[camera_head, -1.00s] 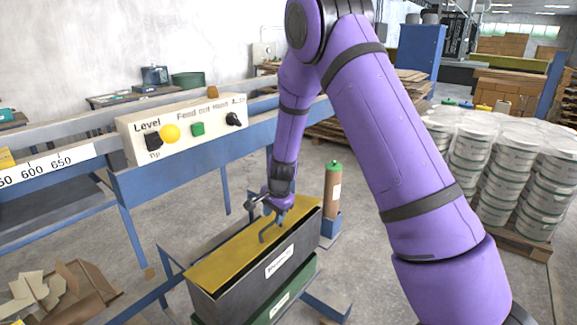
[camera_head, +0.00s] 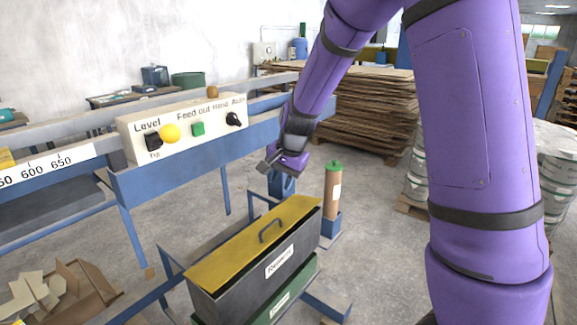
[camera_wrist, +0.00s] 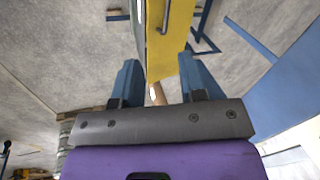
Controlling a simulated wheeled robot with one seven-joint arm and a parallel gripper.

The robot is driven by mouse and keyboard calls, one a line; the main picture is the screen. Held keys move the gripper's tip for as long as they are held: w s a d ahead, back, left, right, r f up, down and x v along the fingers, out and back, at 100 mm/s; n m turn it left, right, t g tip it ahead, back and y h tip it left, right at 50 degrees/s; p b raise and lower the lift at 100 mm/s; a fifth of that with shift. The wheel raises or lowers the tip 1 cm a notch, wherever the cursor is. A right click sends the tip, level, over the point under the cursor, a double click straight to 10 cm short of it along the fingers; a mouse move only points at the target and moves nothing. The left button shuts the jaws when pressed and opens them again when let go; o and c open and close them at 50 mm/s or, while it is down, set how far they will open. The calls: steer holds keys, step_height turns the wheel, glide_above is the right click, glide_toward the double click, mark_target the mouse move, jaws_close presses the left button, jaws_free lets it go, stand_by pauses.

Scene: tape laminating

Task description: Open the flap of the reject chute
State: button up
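The reject chute is a dark grey box (camera_head: 256,278) with a white label on its front, low in the middle of the head view. Its yellow flap (camera_head: 225,254) lies flat over the top, closed, with a dark bar handle (camera_head: 270,231) on it. My gripper (camera_head: 282,186) is above and behind the handle, apart from it. In the wrist view the two blue fingers of my gripper (camera_wrist: 160,75) are spread with nothing held. The yellow flap (camera_wrist: 175,45) shows ahead of and beyond the fingers.
A brown cylinder with a green top (camera_head: 333,190) stands just right of the chute. A control panel (camera_head: 184,129) with buttons is on the blue machine frame at left. A box of scraps (camera_head: 84,300) is at the lower left. A green box (camera_head: 287,300) is beneath the chute.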

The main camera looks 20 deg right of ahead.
steer(key=s+r+n, duration=0.1)
steer(key=s+r, duration=0.3)
steer(key=r, duration=0.1)
steer(key=shift+r+n, duration=0.3)
steer(key=shift+s+d, duration=0.1)
